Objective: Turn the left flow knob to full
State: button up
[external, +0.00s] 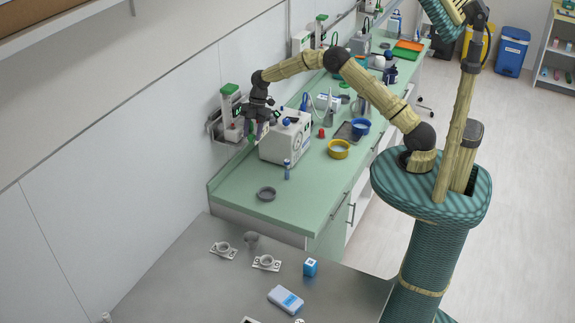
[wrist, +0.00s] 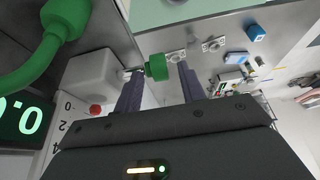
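The green flow knob (wrist: 156,67) sits on a short metal stem from a pale block (wrist: 92,78) in the wrist view. In the external view the wall flow unit (external: 229,105) has a green top and stands left of my gripper (external: 261,130). In the wrist view my gripper (wrist: 160,72) has its two dark purple fingers apart. The knob shows between the fingertips, with a gap on the right side; I cannot tell whether the left finger touches it. The scale (wrist: 64,122) shows 0, 2 and 4, partly cut off. In the external view the gripper mostly hides the knob.
A white device (external: 287,137) stands on the green counter (external: 235,190) right beside my gripper. A green hose (wrist: 35,62) and a display (wrist: 22,122) are close at left in the wrist view. A second wall unit (external: 320,32) is farther back.

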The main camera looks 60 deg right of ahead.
jog(key=shift+f, duration=0.2)
jog(key=shift+c, duration=0.2)
jog(key=shift+a, duration=0.1)
jog(key=c, duration=0.8)
